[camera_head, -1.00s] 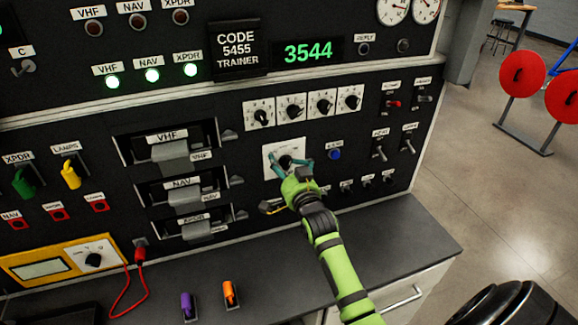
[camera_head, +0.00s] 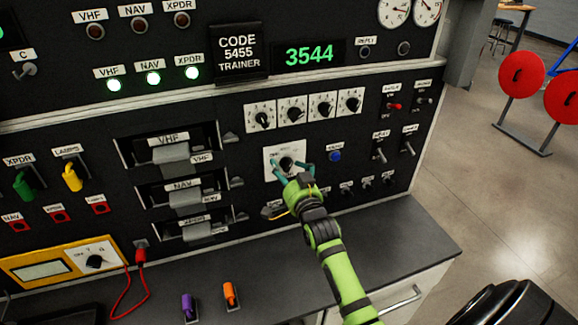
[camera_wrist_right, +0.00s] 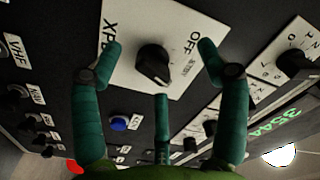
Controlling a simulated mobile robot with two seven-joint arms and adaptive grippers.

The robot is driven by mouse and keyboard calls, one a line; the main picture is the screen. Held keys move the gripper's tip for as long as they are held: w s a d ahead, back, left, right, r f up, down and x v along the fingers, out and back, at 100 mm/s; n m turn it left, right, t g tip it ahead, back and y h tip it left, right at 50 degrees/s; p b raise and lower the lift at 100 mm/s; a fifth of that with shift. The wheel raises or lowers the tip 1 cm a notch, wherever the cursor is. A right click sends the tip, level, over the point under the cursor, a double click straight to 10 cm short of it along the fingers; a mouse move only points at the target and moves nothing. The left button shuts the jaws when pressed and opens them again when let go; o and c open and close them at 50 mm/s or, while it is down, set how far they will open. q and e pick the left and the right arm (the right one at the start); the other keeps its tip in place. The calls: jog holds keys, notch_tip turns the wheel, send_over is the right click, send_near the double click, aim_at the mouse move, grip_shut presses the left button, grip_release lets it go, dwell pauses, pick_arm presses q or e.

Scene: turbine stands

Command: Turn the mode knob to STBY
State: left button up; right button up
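The mode knob (camera_head: 286,163) is a black knob on a white plate (camera_head: 270,150) below the row of four-digit selectors. My left gripper is not in view.
A blue button (camera_head: 335,155) and toggle switches (camera_head: 380,153) lie right of the plate. Radio units with grey handles (camera_head: 186,197) are to its left. Small selector knobs (camera_head: 293,116) sit above. The dark counter (camera_head: 400,240) below is mostly clear near my arm.

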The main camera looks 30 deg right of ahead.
aim_at(287, 167)
jog(key=shift+p+v, duration=0.9)
jog(key=shift+v, duration=1.05)
jog(key=shift+d, duration=0.1)
